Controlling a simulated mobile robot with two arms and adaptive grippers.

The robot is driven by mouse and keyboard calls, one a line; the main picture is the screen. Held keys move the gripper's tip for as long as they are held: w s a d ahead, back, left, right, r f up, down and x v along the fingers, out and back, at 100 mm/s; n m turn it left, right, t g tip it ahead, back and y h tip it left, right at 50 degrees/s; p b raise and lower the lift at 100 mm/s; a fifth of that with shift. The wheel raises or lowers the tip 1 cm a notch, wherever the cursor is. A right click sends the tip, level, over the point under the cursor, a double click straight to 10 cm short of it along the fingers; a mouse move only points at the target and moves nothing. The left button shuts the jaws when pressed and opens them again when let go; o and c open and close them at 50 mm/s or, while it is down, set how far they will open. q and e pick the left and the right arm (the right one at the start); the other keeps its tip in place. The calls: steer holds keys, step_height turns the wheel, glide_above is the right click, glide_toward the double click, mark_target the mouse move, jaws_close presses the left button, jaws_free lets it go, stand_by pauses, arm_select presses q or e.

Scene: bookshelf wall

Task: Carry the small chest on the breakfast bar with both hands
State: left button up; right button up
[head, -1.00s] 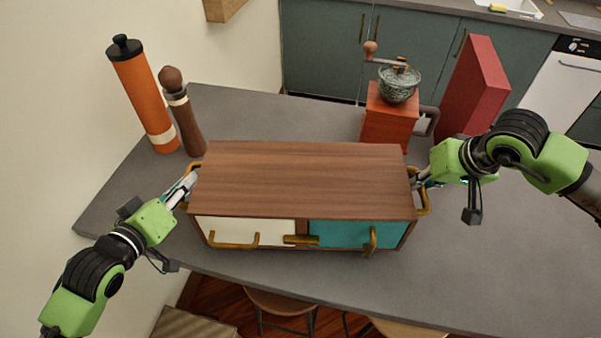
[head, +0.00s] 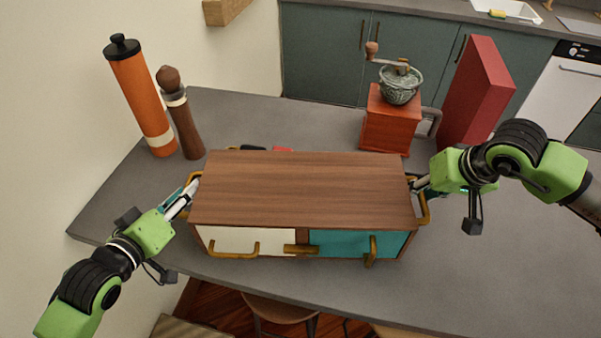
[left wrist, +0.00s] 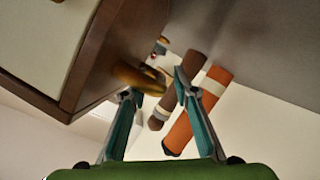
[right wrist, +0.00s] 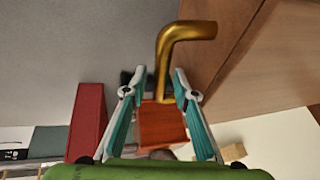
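The small chest (head: 305,188) has a wooden top and a cream and a teal front with gold handles. It is over the front part of the grey breakfast bar (head: 490,270); whether it touches the bar is unclear. My left gripper (head: 193,184) is at the chest's left side handle. In the left wrist view, its fingers (left wrist: 156,82) are apart, with the gold handle (left wrist: 142,78) at the gap. My right gripper (head: 415,184) is at the right side handle. In the right wrist view, its fingers (right wrist: 153,82) are apart, with the gold handle (right wrist: 165,65) between them, nearer one finger.
Behind the chest stand an orange canister (head: 142,100), a brown mill (head: 184,120), a coffee grinder (head: 390,125) and a red box (head: 475,92). Small red and dark items (head: 282,150) show just behind it. Stools (head: 280,307) are below the front edge. The bar's right side is clear.

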steer(key=shift+r, duration=0.1)
arm_select(q)
steer(key=v, duration=0.7)
arm_select(e)
steer(key=v, duration=1.2)
arm_select(q)
steer(key=shift+r, duration=0.1)
